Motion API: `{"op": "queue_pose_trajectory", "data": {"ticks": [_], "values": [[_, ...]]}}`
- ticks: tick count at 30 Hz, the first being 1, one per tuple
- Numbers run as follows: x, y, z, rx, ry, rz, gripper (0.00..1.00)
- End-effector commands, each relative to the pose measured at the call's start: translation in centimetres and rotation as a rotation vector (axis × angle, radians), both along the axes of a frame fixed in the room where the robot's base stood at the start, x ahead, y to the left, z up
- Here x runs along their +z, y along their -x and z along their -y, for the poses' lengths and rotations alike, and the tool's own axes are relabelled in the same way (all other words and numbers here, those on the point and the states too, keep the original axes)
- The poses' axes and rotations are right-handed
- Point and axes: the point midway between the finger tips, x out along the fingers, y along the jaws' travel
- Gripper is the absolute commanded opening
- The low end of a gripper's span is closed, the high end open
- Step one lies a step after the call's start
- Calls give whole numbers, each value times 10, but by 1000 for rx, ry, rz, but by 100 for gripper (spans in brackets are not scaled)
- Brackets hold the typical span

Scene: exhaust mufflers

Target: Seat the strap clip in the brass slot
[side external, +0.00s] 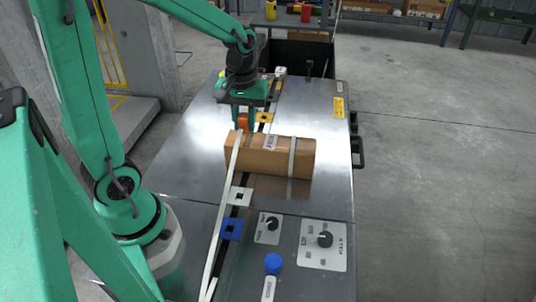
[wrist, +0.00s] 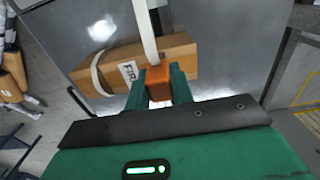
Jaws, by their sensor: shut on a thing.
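My gripper (side external: 243,126) is shut on the orange strap clip (side external: 243,121), just beyond the left end of the brown muffler. In the wrist view the clip (wrist: 158,83) sits between the two green fingers of my gripper (wrist: 159,88). The pale strap (side external: 221,205) runs from the clip toward the near end of the bench. The brass slot (side external: 265,117), a yellow plate with a dark square hole, lies on the bench right of and apart from the clip. It does not show in the wrist view.
The box-shaped brown muffler (side external: 270,158) lies on the steel bench (side external: 190,180) with a second pale band (side external: 291,157) around it. A white slot plate (side external: 239,196) and a blue one (side external: 231,229) lie nearer. Dial panels (side external: 323,243) and a blue knob (side external: 273,263) stand front right.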

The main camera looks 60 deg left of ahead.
Motion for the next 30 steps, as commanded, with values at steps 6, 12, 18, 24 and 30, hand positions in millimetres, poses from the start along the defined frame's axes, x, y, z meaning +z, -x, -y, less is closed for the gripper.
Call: {"op": "queue_pose_trajectory", "data": {"ticks": [6, 12, 18, 24, 30], "values": [[0, -17, -17, 3, 1, -1, 3], [0, -32, -32, 3, 0, 0, 3], [0, -47, -47, 2, 0, 0, 3], [0, -62, -62, 2, 0, 0, 3], [-4, -76, -76, 1, 1, -1, 3]]}}
